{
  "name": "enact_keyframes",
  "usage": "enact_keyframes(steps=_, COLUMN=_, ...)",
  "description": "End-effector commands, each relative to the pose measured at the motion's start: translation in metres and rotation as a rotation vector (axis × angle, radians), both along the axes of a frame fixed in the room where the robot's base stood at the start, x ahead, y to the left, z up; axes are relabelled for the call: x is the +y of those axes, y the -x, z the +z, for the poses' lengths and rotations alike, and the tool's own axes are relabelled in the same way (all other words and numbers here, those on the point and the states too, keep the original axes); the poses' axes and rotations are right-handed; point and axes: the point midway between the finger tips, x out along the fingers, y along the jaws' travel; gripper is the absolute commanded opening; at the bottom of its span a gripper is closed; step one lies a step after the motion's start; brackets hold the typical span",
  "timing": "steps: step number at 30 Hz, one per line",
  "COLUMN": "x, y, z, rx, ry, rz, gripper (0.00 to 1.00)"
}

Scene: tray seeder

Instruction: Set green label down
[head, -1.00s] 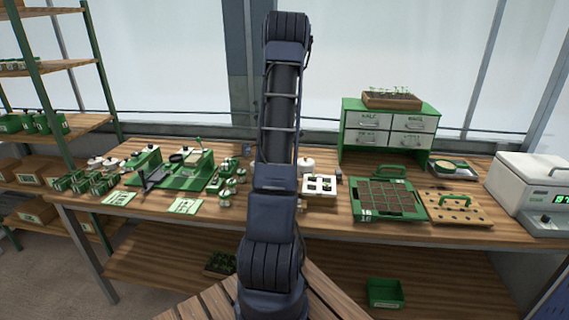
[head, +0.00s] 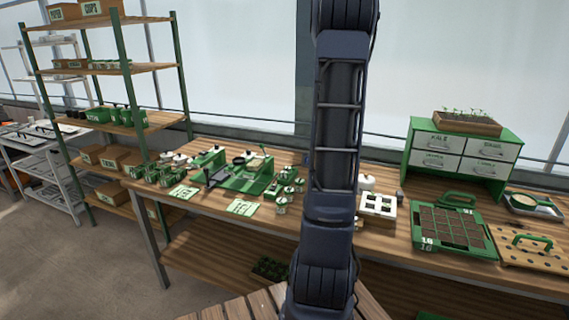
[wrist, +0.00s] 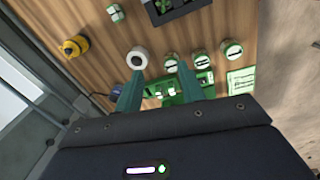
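Two pale green label cards lie on the wooden bench in the head view, one at the left (head: 184,192) and one nearer the middle (head: 242,207), both in front of the green seeder (head: 240,180). One pale card (wrist: 241,80) also shows in the wrist view, to the right of my fingers. My gripper (wrist: 160,67) shows in the wrist view with its two teal fingers apart. I see no label between them; green parts on the bench show behind the gap. In the head view my arm hides part of the bench, and the gripper does not show.
Several small green-labelled pots (head: 282,204) stand right of the seeder. A white holder (head: 378,206), a green soil tray (head: 452,228) and a drawer cabinet (head: 463,155) are farther right. A tall shelf (head: 135,66) stands at the left. Bare floor lies in front of it.

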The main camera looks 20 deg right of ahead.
Motion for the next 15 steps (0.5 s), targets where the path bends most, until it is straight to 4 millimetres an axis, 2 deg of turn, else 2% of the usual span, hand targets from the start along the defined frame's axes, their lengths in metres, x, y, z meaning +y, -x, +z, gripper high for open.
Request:
enact_keyframes(steps=1, x=0.019, y=0.005, z=0.012, rx=-0.015, ry=0.007, rz=-0.014, gripper=0.39)
enact_keyframes(steps=6, x=0.076, y=0.028, z=0.043, rx=-0.061, ry=0.016, rz=-0.092, gripper=0.39)
enact_keyframes(steps=15, x=0.163, y=0.084, z=0.080, rx=-0.152, ry=0.003, rz=-0.232, gripper=0.39)
